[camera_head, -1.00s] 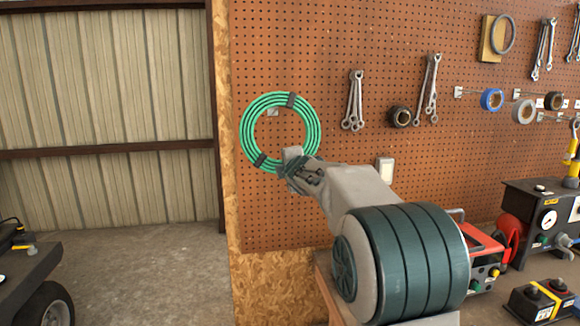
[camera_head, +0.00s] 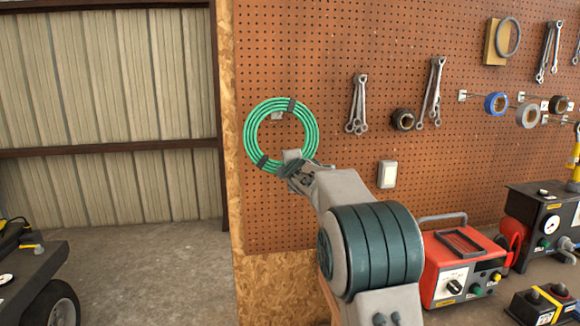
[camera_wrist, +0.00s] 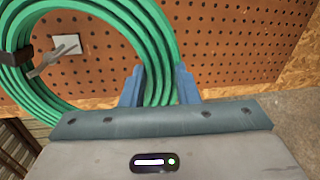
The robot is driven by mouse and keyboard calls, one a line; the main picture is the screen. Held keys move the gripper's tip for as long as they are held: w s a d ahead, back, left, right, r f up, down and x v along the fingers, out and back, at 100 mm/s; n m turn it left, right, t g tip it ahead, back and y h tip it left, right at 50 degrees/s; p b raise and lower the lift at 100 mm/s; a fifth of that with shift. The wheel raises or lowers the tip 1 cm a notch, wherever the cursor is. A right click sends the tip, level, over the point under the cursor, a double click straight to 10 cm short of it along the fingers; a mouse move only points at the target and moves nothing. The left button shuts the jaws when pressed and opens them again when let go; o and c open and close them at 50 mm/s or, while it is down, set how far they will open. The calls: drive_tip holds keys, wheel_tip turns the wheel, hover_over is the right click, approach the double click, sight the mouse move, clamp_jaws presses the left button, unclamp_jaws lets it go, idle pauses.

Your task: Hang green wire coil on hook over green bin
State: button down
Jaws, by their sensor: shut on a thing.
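The green wire coil (camera_head: 314,137) is a round ring with dark ties, held upright in front of the pegboard. My gripper (camera_head: 292,162) is shut on its lower right part. In the wrist view, the two blue fingers of my gripper (camera_wrist: 160,85) stand either side of the strands of the coil (camera_wrist: 100,22). A hook with a pale plate (camera_head: 277,115) shows through the ring's opening, just below its top inner edge. In the wrist view the hook's prong (camera_wrist: 48,62) overlaps the strands near a dark tie; I cannot tell whether the coil touches it. No green bin is in view.
Wrenches (camera_head: 358,104) and tape rolls (camera_head: 496,103) hang on the pegboard (camera_head: 330,40) to the right. A light switch (camera_head: 387,174) is on the board. A red machine (camera_head: 460,262) stands at lower right. Left of the board is open floor (camera_head: 150,270).

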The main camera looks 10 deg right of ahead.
drive_tip(key=shift+w, duration=0.7)
drive_tip(key=shift+w+f, duration=0.25)
drive_tip(key=shift+f, duration=0.3)
drive_tip(key=c, duration=1)
unclamp_jaws()
drive_tip(key=shift+w, duration=0.15)
drive_tip(key=shift+c, duration=0.2)
